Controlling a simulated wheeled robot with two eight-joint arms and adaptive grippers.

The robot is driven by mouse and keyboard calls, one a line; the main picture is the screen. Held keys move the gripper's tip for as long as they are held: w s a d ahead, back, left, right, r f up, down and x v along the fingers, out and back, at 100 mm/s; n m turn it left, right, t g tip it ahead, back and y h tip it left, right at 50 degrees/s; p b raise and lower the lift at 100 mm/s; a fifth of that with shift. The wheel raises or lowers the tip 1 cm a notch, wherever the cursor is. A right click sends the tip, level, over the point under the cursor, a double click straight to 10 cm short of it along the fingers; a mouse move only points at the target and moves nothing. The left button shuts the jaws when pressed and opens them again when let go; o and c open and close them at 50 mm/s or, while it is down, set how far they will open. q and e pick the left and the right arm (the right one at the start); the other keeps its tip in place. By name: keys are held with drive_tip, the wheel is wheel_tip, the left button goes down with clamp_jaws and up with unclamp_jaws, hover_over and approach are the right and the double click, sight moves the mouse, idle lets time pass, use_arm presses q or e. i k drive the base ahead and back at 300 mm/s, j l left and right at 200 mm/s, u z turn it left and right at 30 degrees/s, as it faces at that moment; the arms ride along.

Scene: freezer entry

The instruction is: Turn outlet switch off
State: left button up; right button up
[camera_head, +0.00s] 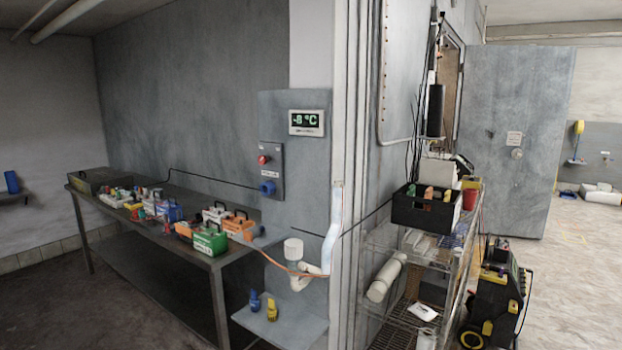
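A grey outlet box (270,170) is mounted on the grey wall panel, above the right end of the metal table. It has a red round knob or switch (263,160) at its upper part and a blue round socket (267,188) at its lower part. A small label sits between them, too small to read. I cannot tell the switch's position. Neither of my grippers shows in the head view.
A metal table (170,243) with several coloured toolboxes stands left of the panel. A temperature display (306,123) reads about -8 °C. White pipe (296,262) and a low shelf (281,327) are below. A wire rack (405,335) and black cart (492,308) stand right.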

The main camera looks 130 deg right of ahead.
sight(262, 159)
drive_tip(key=z, duration=4.05)
drive_tip(key=i+j, duration=0.1)
drive_tip(key=i, duration=0.45)
drive_tip(key=i+j, duration=0.15)
drive_tip(key=i, duration=0.35)
drive_tip(key=i+j+z, duration=0.1)
drive_tip(key=i, duration=0.45)
